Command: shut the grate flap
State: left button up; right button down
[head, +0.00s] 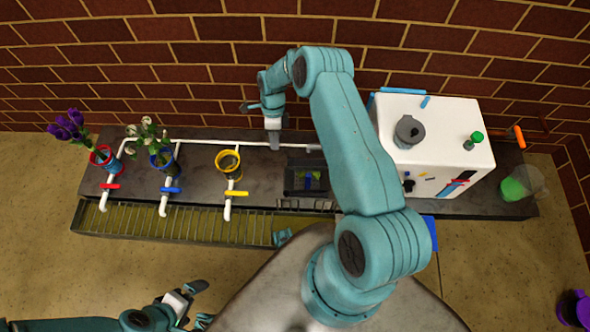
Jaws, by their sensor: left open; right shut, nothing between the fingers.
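A dark square frame (305,178), apparently the grate flap's opening, sits in the bench right of the yellow pot. Green and blue show inside it; I cannot clearly make out the flap or its angle. My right gripper (273,140) is shut and empty, pointing down by the white pipe, behind and left of this frame and apart from it. My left gripper (203,304) is open and empty at the lower left, in front of the bench. My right arm hides part of the bench right of the frame.
A slatted trough (150,220) runs along the bench front. Red, blue and yellow pots (228,162) stand behind taps on a white pipe (200,140). A white box (445,135) and green-filled glass vessel (515,187) stand right. Brick wall is close behind.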

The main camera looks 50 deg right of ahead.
jog(key=shift+m, duration=0.5)
jog(key=s+f+b, duration=0.1)
jog(key=f+b, duration=0.1)
jog(key=f, duration=0.3)
jog(key=s+f+b, duration=0.2)
jog(key=f+b, duration=0.1)
jog(key=f, duration=0.3)
jog(key=s+f+b, duration=0.2)
jog(key=f, duration=0.3)
jog(key=shift+d+f, duration=0.1)
jog(key=shift+f, duration=0.15)
jog(key=shift+s+a, duration=1)
jog(key=shift+a, duration=0.2)
jog(key=shift+s+a, duration=0.3)
jog(key=shift+a, duration=0.1)
jog(key=shift+s+r, duration=0.1)
